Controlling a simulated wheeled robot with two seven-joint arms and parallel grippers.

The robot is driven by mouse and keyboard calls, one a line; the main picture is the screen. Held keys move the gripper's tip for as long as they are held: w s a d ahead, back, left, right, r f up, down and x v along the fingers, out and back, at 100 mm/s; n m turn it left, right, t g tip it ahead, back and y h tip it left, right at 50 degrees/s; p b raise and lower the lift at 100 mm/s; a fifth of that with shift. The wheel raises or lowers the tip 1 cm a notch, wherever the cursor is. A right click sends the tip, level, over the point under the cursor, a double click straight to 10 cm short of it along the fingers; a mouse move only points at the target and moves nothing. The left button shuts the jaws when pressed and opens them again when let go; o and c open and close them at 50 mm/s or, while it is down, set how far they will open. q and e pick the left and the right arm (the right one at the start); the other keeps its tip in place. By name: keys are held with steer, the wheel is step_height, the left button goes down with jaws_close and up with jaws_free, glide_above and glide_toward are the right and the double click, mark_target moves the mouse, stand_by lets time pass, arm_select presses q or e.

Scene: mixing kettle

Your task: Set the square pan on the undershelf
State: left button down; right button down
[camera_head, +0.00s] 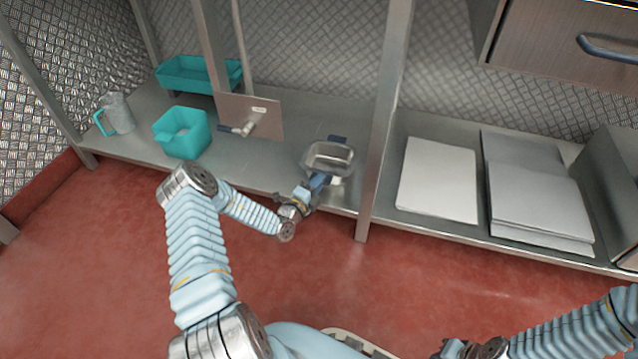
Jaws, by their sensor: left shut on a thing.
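The square pan (328,157) is a small, shallow metal pan at the middle of the camera_head view. It is at the undershelf (275,172), a grey metal shelf low above the red floor. My left gripper (322,178) reaches in over the shelf's front edge and is shut on the pan at its near side. I cannot tell whether the pan touches the shelf or hangs just above it. My right arm shows at the bottom right, and its gripper's fingers are not in view.
On the shelf to the left stand a teal square tub (183,133), a longer teal bin (190,74) and a clear jug (117,113). A metal plate with a pole (250,115) stands behind. A post (382,130) rises right of the pan, with white boards (438,180) beyond.

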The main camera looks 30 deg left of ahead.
arm_select(q)
steer(key=shift+f, duration=0.1)
steer(key=c, duration=1.1)
jaws_free()
steer(key=shift+c, duration=0.2)
steer(key=shift+r, duration=0.25)
steer(key=s+p, duration=0.2)
steer(key=s, duration=1)
steer(key=shift+a+f, duration=0.35)
